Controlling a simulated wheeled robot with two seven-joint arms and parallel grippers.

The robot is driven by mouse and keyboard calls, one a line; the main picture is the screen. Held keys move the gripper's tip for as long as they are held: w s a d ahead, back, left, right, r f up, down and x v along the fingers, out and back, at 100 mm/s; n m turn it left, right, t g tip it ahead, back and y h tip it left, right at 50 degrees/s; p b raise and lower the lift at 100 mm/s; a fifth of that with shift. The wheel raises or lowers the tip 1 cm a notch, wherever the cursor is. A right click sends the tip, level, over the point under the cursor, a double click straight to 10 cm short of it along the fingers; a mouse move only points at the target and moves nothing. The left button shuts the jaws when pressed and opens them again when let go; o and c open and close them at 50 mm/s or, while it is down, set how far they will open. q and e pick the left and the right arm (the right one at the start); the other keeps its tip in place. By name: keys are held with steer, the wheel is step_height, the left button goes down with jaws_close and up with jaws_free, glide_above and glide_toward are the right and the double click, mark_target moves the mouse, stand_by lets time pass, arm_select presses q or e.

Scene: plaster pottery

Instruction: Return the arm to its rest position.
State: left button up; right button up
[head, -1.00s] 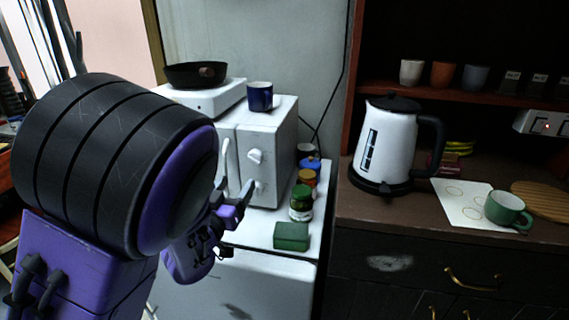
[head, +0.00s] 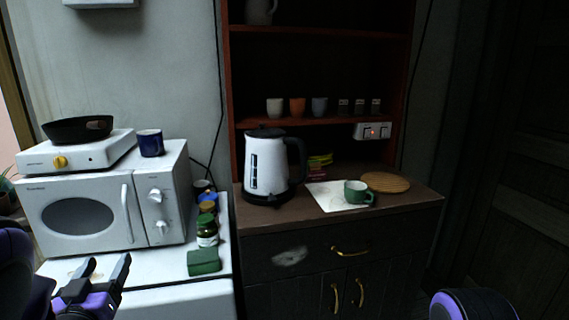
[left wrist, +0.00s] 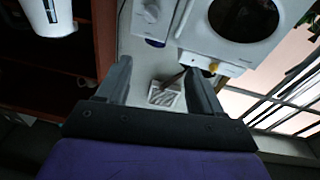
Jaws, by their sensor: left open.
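My left gripper (head: 107,263) is low at the left in the head view, in front of the white counter below the microwave. Its two dark fingers are spread and hold nothing. In the left wrist view the fingers (left wrist: 158,78) also stand apart, with a small pale striped patch showing beyond the gap. Of my right arm only a rounded black and purple part (head: 472,306) shows at the bottom right of the head view. My right gripper is out of view.
A microwave (head: 85,212) bears a hot plate (head: 85,155), a black pan (head: 77,129) and a blue mug (head: 150,143). A green box (head: 203,262) and jar (head: 207,231) stand beside it. A kettle (head: 265,166) and green cup (head: 357,192) are on the wooden cabinet (head: 412,198).

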arm_select(q)
steer(key=s+d+f+n+g, duration=0.1)
steer(key=s+f+g, duration=0.2)
steer(key=f, duration=0.5)
steer(key=s+f+n+g, duration=0.1)
steer(key=s+f+g, duration=0.15)
steer(key=f, duration=0.65)
steer(key=s+d+f+n+g, duration=0.1)
steer(key=s+f+g, duration=0.15)
steer(key=f, duration=0.55)
steer(key=s+d+f+g, duration=0.1)
steer(key=s+f+g, duration=0.3)
steer(key=s+f, duration=0.4)
steer(key=s+d+f+n+g, duration=0.1)
steer(key=s+d+f+g, duration=0.1)
steer(key=s+f, duration=0.6)
steer(key=s+g, duration=0.1)
steer(key=s, duration=0.4)
steer(key=shift+d+g, duration=0.15)
steer(key=shift+g, duration=0.25)
steer(key=shift+w, duration=0.1)
